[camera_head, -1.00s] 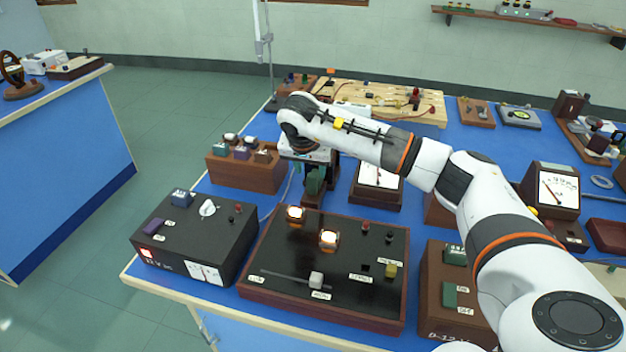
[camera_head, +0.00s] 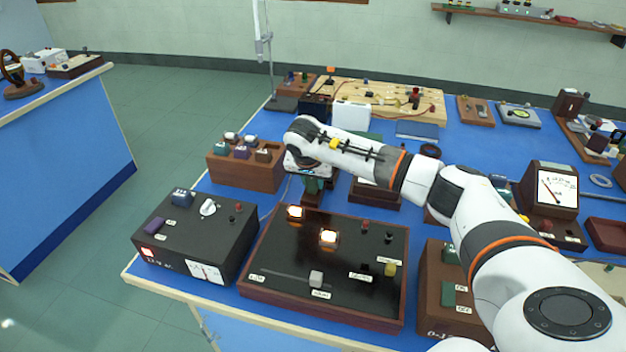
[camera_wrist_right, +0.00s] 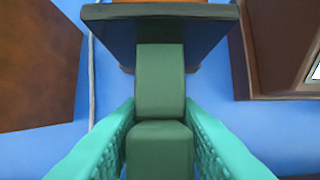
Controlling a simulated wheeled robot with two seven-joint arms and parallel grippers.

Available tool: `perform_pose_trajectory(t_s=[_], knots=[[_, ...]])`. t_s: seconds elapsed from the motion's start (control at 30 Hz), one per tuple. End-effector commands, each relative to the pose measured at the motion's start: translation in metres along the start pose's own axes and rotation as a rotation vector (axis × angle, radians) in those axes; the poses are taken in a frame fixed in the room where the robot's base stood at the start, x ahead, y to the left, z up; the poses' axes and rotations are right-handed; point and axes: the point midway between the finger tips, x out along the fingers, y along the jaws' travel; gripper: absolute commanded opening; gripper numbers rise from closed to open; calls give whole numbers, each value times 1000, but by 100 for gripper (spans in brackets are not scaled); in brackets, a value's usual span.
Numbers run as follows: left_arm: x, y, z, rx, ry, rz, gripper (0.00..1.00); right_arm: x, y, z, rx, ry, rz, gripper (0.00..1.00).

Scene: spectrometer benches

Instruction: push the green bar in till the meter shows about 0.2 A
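The green bar (camera_wrist_right: 160,85) runs from a dark block (camera_wrist_right: 110,32) down the middle of the right wrist view, with a green end block (camera_wrist_right: 160,145) nearest me. The teal fingers of my right gripper (camera_wrist_right: 160,125) lie along both sides of this end and appear to press on it. In the head view the green bar (camera_head: 313,185) shows only partly below my right wrist. A meter (camera_head: 375,192) in a brown case stands just right of it; my arm covers most of its dial and I cannot read it. My left gripper is not in view.
A black board (camera_head: 335,260) with two lit lamps and a slider stands in front. A black supply box (camera_head: 190,235) is at its left, a brown box (camera_head: 245,170) behind that. Another meter (camera_head: 555,190) stands at right. Blue bench top shows around the bar.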

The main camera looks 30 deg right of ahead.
Motion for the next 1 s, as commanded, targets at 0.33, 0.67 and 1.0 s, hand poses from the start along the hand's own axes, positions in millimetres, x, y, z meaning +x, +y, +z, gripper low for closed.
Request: perform_pose_trajectory(t_s=[0.33,0.67,1.0], knots=[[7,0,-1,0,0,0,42,5,0,11,3,-2,1,0],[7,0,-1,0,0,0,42,6,0,14,0,0,0,36],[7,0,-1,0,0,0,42,5,0,14,0,0,0,45]])
